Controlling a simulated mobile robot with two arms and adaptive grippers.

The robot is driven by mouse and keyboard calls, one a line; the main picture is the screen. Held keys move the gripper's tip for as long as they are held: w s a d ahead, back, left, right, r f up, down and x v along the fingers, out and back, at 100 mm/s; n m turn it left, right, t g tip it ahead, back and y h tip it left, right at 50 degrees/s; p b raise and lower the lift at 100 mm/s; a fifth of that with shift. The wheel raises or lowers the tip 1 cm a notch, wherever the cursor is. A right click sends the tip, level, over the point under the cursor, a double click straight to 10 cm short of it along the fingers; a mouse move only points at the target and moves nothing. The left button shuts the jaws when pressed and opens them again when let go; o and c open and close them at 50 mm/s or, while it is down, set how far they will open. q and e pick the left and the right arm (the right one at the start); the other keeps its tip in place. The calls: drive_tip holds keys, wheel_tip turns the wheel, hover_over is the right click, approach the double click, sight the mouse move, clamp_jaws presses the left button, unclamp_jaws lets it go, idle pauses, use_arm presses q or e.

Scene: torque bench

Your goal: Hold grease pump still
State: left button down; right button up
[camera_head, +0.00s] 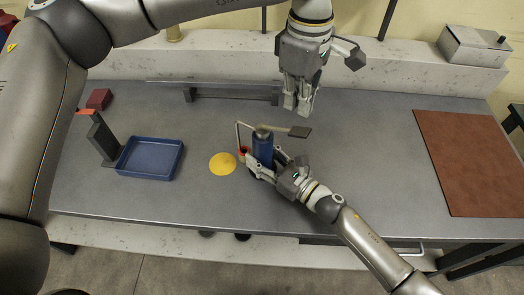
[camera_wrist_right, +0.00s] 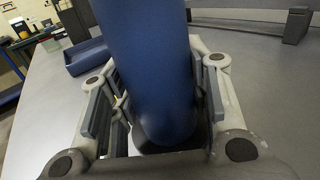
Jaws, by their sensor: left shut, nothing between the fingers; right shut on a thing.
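The grease pump has a blue cylindrical body (camera_head: 263,149) and stands upright near the middle of the bench. A thin bent spout comes off its left side, and a lever with a dark flat end (camera_head: 300,132) reaches out to the right. My right gripper (camera_head: 262,172) is shut around the lower part of the body. In the right wrist view the blue body (camera_wrist_right: 155,70) sits between the fingers. My left gripper (camera_head: 297,108) points downward, shut and empty, behind the lever and apart from it. The pump's base is partly hidden by my right fingers.
A yellow disc (camera_head: 222,163) lies left of the pump, with a small red piece (camera_head: 242,152) between them. A blue tray (camera_head: 176,172) and dark upright stand (camera_head: 101,137) are further left. A brown mat (camera_head: 465,160) covers the right side. A low dark rail (camera_head: 235,93) runs behind.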

use_arm(q)
drive_tip(key=shift+r, duration=0.1)
use_arm(e)
drive_tip(key=o, duration=1.4)
